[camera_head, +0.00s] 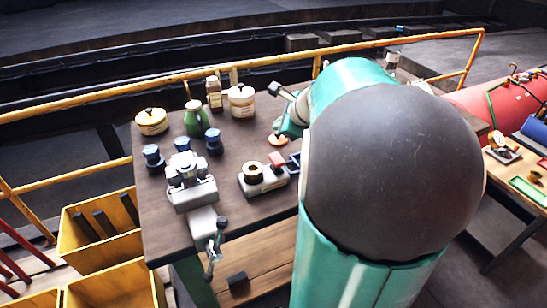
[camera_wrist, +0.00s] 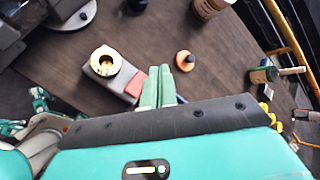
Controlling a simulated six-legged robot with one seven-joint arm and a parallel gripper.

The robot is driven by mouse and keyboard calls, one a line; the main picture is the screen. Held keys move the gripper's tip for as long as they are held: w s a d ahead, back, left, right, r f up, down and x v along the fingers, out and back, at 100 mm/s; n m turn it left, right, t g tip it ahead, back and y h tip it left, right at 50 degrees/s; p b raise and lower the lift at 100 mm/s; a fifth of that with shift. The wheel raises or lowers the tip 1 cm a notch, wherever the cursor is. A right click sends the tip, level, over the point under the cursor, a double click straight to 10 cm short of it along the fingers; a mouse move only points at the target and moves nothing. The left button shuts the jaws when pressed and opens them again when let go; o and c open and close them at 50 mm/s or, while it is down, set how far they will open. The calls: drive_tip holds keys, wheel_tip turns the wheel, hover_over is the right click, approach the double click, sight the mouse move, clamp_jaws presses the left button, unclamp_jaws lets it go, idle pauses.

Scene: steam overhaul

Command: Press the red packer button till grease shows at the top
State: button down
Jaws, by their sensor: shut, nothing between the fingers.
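The packer (camera_head: 263,186) stands on the wooden bench, a grey block with a round brass cup (camera_head: 253,172) on it. In the wrist view the packer's brass cup (camera_wrist: 106,62) shows a pale, uneven inside; I cannot tell whether grease shows there. The red button (camera_wrist: 136,84) is at the packer's right end and also shows in the head view (camera_head: 277,158). My gripper (camera_wrist: 159,70) is shut and empty, its green fingers just right of the red button. I cannot tell if they touch it.
An orange disc with a dark knob (camera_wrist: 184,61) lies beyond my fingers. A vise (camera_head: 190,185) stands left of the packer. Jars, a green can (camera_head: 194,120) and blue-capped pots crowd the back. A yellow rail (camera_head: 120,91) runs behind the bench.

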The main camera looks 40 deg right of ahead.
sight(277, 157)
drive_tip(key=shift+f, duration=4.3)
drive_tip(key=shift+f, duration=0.4)
drive_tip(key=shift+f, duration=1.05)
drive_tip(key=shift+r, duration=1.5)
drive_tip(key=shift+r, duration=2.5)
